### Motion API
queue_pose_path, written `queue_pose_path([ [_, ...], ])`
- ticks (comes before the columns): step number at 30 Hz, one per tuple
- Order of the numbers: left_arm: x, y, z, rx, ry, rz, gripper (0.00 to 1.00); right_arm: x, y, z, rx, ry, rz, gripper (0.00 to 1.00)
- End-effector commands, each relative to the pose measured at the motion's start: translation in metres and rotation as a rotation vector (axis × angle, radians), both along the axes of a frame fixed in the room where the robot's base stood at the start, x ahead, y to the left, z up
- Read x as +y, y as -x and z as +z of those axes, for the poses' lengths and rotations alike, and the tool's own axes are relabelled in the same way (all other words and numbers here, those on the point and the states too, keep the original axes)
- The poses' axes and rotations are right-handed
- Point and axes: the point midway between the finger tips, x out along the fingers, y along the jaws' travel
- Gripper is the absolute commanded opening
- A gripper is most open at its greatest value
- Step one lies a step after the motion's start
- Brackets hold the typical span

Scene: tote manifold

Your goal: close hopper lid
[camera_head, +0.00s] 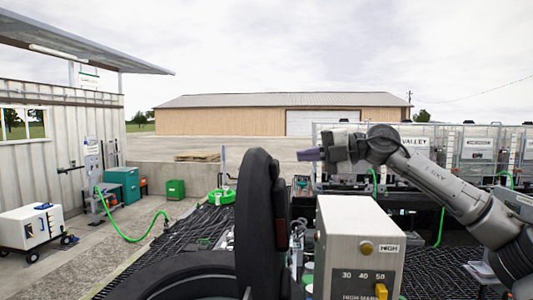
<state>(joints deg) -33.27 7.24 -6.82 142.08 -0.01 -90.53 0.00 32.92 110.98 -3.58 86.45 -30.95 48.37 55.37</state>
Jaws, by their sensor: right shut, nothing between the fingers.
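A large black hopper lid (258,220) stands upright, seen nearly edge-on, in the middle foreground. The black round rim of the hopper (190,270) lies low at its left, partly cut off by the bottom edge. My right arm comes in from the right. My right gripper (308,155) points left, is shut and empty, and shows above and to the right of the lid, apart from it in the picture. My left gripper is out of view.
White totes (477,146) line the back right. A green hose (128,236) and a white wheeled unit (32,227) are at left. Dark grating (200,226) lies behind the hopper.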

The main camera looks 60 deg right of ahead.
Motion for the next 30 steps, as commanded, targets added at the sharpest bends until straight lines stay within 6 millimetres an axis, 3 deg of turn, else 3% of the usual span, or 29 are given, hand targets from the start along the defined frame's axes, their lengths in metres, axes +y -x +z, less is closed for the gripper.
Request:
queue_pose_path([
  [1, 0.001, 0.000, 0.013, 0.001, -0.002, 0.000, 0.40, 0.005, -0.011, 0.003, 0.006, -0.003, 0.003, 0.00],
  [12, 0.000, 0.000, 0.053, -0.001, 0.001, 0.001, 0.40, 0.029, -0.066, -0.007, 0.004, -0.003, 0.001, 0.00],
  [21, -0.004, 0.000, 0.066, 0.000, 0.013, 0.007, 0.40, 0.036, -0.082, -0.012, 0.001, 0.000, -0.001, 0.00],
  [30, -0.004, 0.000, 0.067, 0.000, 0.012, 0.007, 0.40, 0.038, -0.085, -0.014, 0.000, 0.000, -0.001, 0.00],
])
